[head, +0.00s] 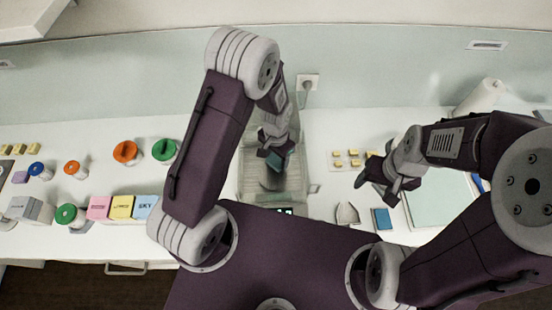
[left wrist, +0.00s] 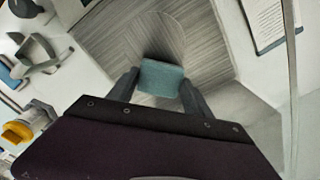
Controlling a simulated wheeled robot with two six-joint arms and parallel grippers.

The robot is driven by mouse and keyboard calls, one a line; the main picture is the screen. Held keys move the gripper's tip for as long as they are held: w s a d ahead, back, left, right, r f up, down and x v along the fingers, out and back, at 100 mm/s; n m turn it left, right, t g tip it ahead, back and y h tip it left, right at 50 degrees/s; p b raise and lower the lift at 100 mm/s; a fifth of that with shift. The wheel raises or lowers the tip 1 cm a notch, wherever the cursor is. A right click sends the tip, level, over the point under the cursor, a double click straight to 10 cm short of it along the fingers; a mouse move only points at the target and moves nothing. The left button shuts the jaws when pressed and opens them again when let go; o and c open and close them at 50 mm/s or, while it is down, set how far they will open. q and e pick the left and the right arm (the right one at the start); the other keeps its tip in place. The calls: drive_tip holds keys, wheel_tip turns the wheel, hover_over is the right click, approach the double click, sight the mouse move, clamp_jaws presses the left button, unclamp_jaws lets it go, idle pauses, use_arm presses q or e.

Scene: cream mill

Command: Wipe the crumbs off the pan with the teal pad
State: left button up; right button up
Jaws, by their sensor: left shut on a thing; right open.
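My left gripper (head: 277,156) is shut on the teal pad (left wrist: 160,78) and holds it inside a clear-walled case that looks like a balance. The teal pad also shows in the head view, partly covered by the fingers. The round grey pan (left wrist: 155,36) lies just beyond the pad in the left wrist view, on a streaked grey floor. The pad overlaps the pan's near edge in that view; I cannot tell whether they touch. I cannot make out any crumbs. My right gripper (head: 376,181) is open and empty over the counter to the right of the case.
The clear case (head: 246,186) has walls close around my left gripper. Small yellow blocks (head: 354,153), a blue item (head: 382,219) and a pale green board (head: 440,207) lie to its right. Orange-lidded (head: 125,152) and green-lidded (head: 165,151) jars and coloured boxes (head: 122,207) stand left.

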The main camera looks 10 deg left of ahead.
use_arm(q)
drive_tip(key=r+p, duration=0.1)
drive_tip(key=s+r+p, duration=0.1)
drive_tip(key=r, duration=0.1)
drive_tip(key=shift+d+r, duration=0.15)
drive_tip(key=shift+r, duration=0.05)
drive_tip(key=shift+w+r+p, duration=0.2)
drive_tip(key=shift+r+p, duration=0.4)
drive_tip(key=shift+r, duration=0.05)
drive_tip(key=shift+w+r+p, duration=0.15)
drive_tip(key=shift+r+p, duration=0.4)
drive_tip(key=shift+r, duration=0.3)
drive_tip(key=shift+s, duration=0.25)
use_arm(e)
drive_tip(key=r, duration=0.1)
drive_tip(key=s+r, duration=0.1)
drive_tip(key=r, duration=0.3)
drive_tip(key=shift+s+r, duration=0.2)
drive_tip(key=shift+s, duration=0.2)
use_arm(q)
drive_tip(key=shift+w, duration=0.2)
use_arm(e)
drive_tip(key=shift+w, duration=0.2)
